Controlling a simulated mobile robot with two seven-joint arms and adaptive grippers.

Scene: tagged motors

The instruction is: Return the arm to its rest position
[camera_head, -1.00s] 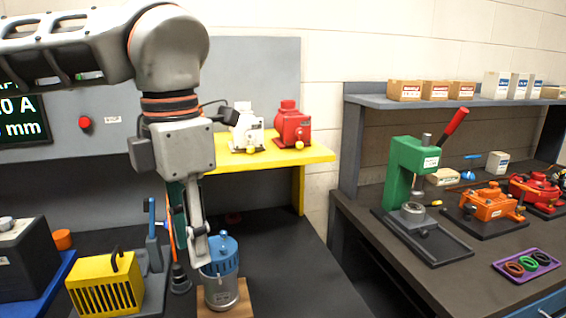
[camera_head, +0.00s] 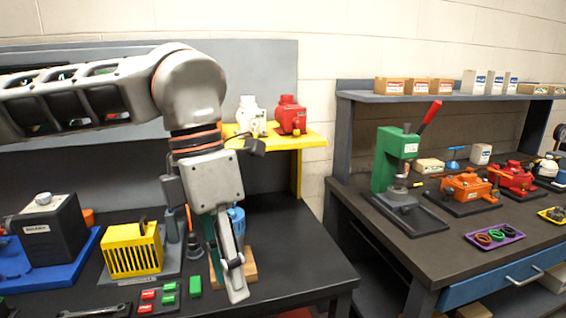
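My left gripper (camera_head: 232,275) hangs fingers down at the end of my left arm, over the front part of the dark left bench. I see nothing held in it, but its fingers overlap in this view, so their spread is unclear. A blue-topped motor (camera_head: 237,219) stands behind the gripper on a wooden block (camera_head: 249,271); the gripper hides much of it. My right gripper is not in view.
A yellow slotted box (camera_head: 133,252) and a dark box on a blue tray (camera_head: 88,258) stand left. Red and green blocks (camera_head: 168,293) lie near the front. A yellow shelf (camera_head: 313,140) holds white and red motors. The right bench carries a green press (camera_head: 392,160).

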